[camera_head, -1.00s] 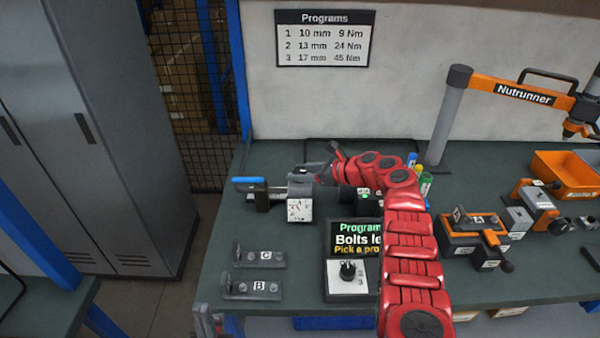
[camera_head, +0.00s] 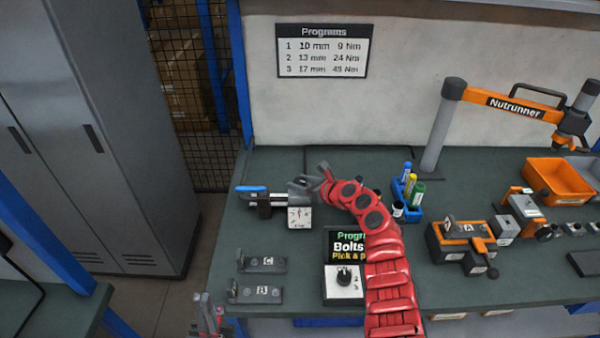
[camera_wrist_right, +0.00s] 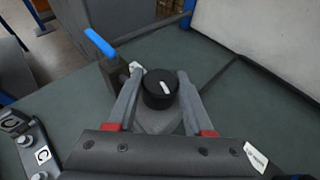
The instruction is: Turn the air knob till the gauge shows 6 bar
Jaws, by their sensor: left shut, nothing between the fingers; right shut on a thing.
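The air unit has a blue lever (camera_head: 250,188) and a white gauge face (camera_head: 299,217) on the left of the bench; the gauge reading is too small to make out. The black air knob (camera_wrist_right: 160,88) with a white mark shows in the right wrist view. My right gripper (camera_wrist_right: 158,78) is shut on the knob, one finger on each side. In the head view the right gripper (camera_head: 312,184) is above and behind the gauge and hides the knob. My left gripper (camera_head: 208,315) is shut and empty at the bottom left, by the bench's front edge.
A program box with a selector knob (camera_head: 343,281) stands in front of the gauge, partly behind my red right arm. Holders C (camera_head: 262,265) and B (camera_head: 256,291) lie front left. A blue caddy (camera_head: 408,208) and an orange-black fixture (camera_head: 462,245) stand to the right.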

